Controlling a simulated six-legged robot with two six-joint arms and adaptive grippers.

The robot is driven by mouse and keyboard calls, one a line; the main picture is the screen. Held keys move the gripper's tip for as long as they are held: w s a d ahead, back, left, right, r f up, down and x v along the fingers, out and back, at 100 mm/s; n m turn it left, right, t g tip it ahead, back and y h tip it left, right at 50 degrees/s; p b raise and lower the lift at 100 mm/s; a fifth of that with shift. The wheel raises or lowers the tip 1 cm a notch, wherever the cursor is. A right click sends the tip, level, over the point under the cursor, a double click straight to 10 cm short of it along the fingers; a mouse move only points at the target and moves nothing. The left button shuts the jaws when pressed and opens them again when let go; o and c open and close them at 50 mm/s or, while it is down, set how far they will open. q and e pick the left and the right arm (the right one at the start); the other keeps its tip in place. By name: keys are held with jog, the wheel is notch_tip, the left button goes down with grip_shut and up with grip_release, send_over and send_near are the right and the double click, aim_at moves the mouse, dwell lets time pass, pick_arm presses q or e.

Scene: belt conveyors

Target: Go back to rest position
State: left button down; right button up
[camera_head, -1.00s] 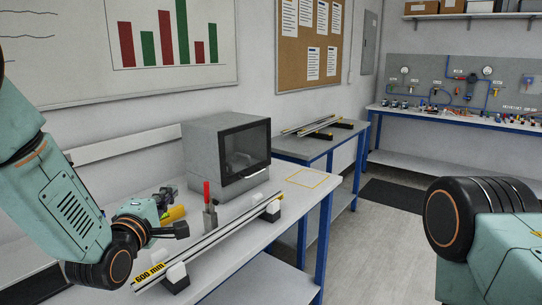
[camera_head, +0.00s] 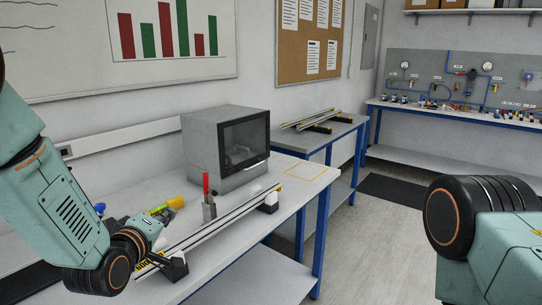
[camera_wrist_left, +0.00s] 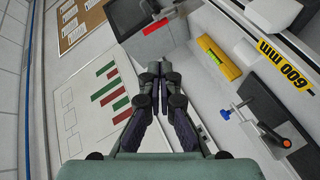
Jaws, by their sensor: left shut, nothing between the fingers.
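My left arm comes in from the left in the head view.
A grey box with a dark window (camera_head: 200,150), a red-handled clamp (camera_head: 208,198) and a yellow level (camera_head: 165,208) stand near the rail. A yellow outline (camera_head: 305,170) is empty. A second table with rails (camera_head: 335,140) is behind. The floor to the right is clear.

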pick_arm(q)
jog(key=s+f+m+g+y+b, duration=0.15)
jog(key=s+f+m+g, duration=0.25)
jog(key=s+f, duration=0.75)
jog(key=s+f+m+g+h+b, duration=0.1)
jog(key=s+f+m+g+b, duration=0.4)
jog(key=f, duration=1)
jog(key=s+f+g+b, duration=0.1)
jog(key=s+f, duration=0.3)
jog(key=s, duration=0.5)
jog(key=s+f+m+g+b, duration=0.1)
jog(key=s+f+g, duration=0.2)
jog(key=s+f, duration=0.2)
jog(key=s+f+g+b, duration=0.1)
jog(key=s+f, duration=0.4)
jog(key=s, duration=0.7)
jog(key=shift+s+d+m+g+y, duration=0.35)
jog(key=shift+m+g+y, duration=0.1)
jog(key=shift+g, duration=0.25)
pick_arm(e)
notch_tip(320, 180, down, 10)
pick_arm(q)
jog(key=shift+s, duration=0.15)
pick_arm(e)
jog(key=shift+s+r, duration=0.15)
jog(key=shift+s, duration=0.1)
pick_arm(q)
jog(key=shift+a, duration=0.1)
pick_arm(e)
jog(key=shift+w, duration=0.15)
